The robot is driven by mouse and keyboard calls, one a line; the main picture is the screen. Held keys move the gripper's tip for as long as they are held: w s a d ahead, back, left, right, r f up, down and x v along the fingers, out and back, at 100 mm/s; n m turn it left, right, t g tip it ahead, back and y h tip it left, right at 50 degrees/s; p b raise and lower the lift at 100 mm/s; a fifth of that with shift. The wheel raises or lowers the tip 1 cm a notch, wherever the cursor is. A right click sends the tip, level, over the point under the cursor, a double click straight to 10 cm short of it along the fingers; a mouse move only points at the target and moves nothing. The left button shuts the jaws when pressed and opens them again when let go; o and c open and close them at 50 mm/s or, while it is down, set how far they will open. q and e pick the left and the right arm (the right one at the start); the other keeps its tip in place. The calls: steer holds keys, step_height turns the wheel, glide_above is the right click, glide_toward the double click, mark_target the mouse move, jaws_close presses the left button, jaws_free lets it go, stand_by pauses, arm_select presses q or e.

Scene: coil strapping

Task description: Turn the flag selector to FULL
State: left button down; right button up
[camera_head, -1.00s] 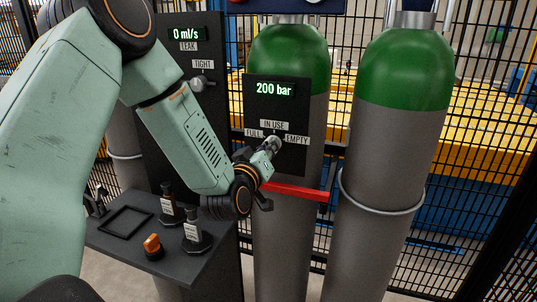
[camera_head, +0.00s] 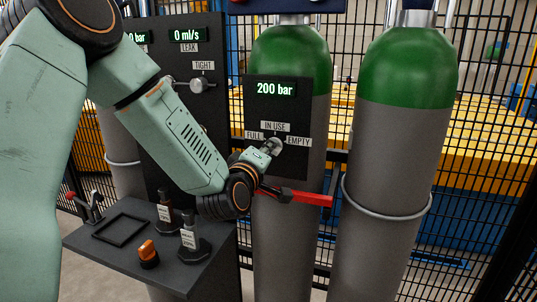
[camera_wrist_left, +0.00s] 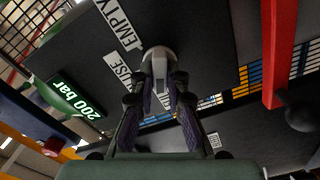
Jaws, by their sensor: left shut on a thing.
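The flag selector (camera_head: 275,143) is a small grey knob on the black panel (camera_head: 290,165) that reads 200 bar. The labels FULL (camera_head: 254,135), IN USE (camera_head: 275,126) and EMPTY (camera_head: 298,141) surround it. My left gripper (camera_head: 266,150) is at the selector, and its fingers partly cover the knob. In the left wrist view, the two dark finger pads (camera_wrist_left: 160,92) are closed on the sides of the grey knob (camera_wrist_left: 159,58). I cannot tell which label the knob points to. My right gripper is not in view.
A red bar (camera_head: 310,198) crosses the cylinder just below the panel, close to my left wrist. Grey gas cylinders with green tops (camera_head: 408,75) stand behind and to the right. A dark shelf (camera_head: 120,262) with small stands and an orange piece (camera_head: 148,251) is at the lower left.

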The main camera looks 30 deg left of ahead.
arm_select(q)
steer(key=shift+r, duration=0.1)
stand_by(0.3)
steer(key=c, duration=1.3)
jaws_free()
steer(key=shift+c, duration=0.2)
steer(key=shift+s, duration=0.1)
steer(key=v, duration=0.7)
steer(key=shift+s, duration=0.2)
